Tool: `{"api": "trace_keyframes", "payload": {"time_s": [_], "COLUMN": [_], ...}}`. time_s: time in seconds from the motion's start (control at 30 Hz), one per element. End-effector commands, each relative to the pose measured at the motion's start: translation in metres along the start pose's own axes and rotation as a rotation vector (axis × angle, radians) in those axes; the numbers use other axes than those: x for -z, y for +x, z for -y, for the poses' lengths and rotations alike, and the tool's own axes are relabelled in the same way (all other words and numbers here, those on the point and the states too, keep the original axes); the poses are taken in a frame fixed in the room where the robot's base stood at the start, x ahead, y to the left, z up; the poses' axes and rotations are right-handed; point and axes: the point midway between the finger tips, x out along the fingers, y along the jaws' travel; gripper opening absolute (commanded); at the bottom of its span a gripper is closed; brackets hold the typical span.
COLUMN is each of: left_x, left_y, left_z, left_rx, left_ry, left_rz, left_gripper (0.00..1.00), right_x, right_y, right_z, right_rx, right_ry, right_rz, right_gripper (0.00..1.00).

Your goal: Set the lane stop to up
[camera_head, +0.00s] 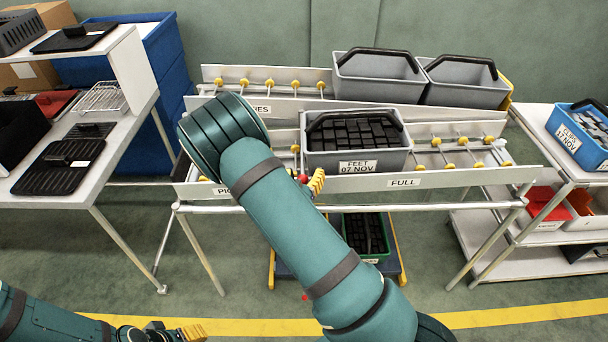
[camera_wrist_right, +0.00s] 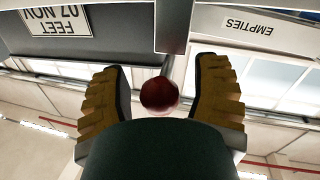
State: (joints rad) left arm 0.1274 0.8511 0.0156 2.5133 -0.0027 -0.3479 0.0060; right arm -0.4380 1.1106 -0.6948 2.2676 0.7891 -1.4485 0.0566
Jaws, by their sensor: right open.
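The lane stop shows as a small red knob (camera_head: 303,179) at the front rail of the lower lane, just left of the grey crate. It also shows as a dark red ball (camera_wrist_right: 160,94) in the right wrist view. My right gripper (camera_head: 311,180) is open, with its ribbed yellow fingers (camera_wrist_right: 160,70) on either side of the ball. A gap shows on both sides, so no grip is visible. The stop's stem and its up or down position are hidden. My left gripper (camera_head: 172,333) is low at the bottom left, away from the conveyor; its jaw opening is unclear.
The grey crate (camera_head: 356,158) of dark blocks, labelled FEET 07 NOV, sits right beside my right gripper. Two empty grey crates (camera_head: 378,85) stand on the lane behind. A FULL label (camera_head: 403,183) marks the front rail. Shelves flank both sides.

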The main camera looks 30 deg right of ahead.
Motion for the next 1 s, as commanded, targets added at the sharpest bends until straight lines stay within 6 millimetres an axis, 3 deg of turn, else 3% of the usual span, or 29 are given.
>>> {"api": "trace_keyframes", "payload": {"time_s": [0.27,0.4,0.43,0.47,1.0], "left_x": [0.0001,0.0001,0.0001,0.0001,0.0024], "left_y": [0.0,0.0,0.0,0.0,-0.0095], "left_z": [0.0,0.0,0.0,0.0,-0.0036], "left_rx": [0.0,0.0,0.0,0.0,0.001], "left_ry": [0.0,0.0,0.0,0.0,-0.002], "left_rz": [0.0,0.0,0.0,0.0,-0.005], "left_gripper": [0.52,0.52,0.52,0.52,0.52], "right_x": [0.0,0.0,0.0,0.0,0.0081], "right_y": [0.001,0.0008,0.0008,0.0008,0.001], "right_z": [-0.0001,-0.0001,-0.0001,-0.0001,-0.0044], "right_rx": [0.0,0.0,0.0,0.0,-0.001], "right_ry": [0.0,0.0,0.0,0.0,-0.006], "right_rz": [0.0,0.0,0.0,0.001,0.025], "right_gripper": [0.64,0.15,0.04,0.0,0.0]}}
